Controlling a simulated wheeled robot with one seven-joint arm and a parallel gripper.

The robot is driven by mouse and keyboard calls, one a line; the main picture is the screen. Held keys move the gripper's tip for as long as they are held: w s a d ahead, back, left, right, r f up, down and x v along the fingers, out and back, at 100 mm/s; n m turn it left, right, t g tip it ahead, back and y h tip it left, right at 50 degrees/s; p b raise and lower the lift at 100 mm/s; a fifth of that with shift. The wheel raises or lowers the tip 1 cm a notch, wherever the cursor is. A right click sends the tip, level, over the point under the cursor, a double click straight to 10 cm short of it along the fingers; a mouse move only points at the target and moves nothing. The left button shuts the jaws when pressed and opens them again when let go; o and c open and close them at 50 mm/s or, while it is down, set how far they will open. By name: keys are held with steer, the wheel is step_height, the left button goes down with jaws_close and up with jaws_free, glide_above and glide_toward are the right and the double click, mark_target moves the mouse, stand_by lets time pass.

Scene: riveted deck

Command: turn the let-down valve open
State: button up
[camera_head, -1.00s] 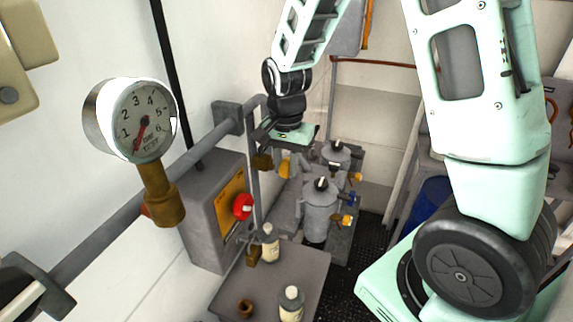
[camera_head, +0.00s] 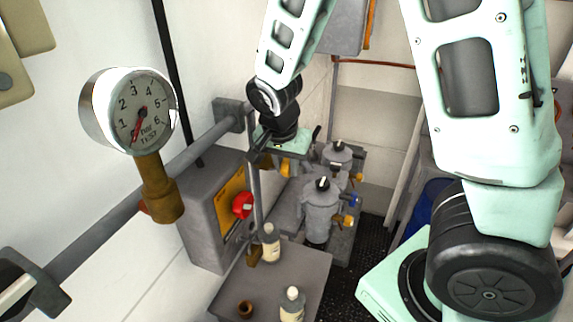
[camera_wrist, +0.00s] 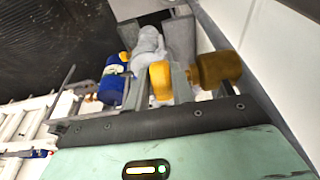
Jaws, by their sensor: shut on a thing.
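A yellow valve handle (camera_wrist: 160,80), seemingly the let-down valve's, is just ahead of my palm in the wrist view, beside a brass-coloured fitting (camera_wrist: 215,68). My gripper (camera_wrist: 178,84) is shut on the yellow handle; the fingertips are partly hidden. In the head view my gripper (camera_head: 283,160) is low beside the grey machine, with the yellow handle (camera_head: 286,169) just below it. The handle's exact angle is hard to tell. A round pressure gauge (camera_head: 141,112) on a brass stem has its needle at the low end, below 1.
Grey canisters (camera_head: 321,208) with blue and yellow taps stand right of my gripper. A grey box with a red knob (camera_head: 242,205) and a vertical post are at its left. Bottles (camera_head: 291,304) stand on a grey table (camera_head: 262,291) in front. The dark floor (camera_head: 362,250) is clear.

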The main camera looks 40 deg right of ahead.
steer(key=shift+w, duration=0.1)
steer(key=o, duration=1)
steer(key=shift+r, duration=0.15)
steer(key=b+v, duration=0.3)
steer(key=v, duration=1.4)
steer(key=shift+a+b, duration=0.1)
steer(key=shift+b, duration=0.2)
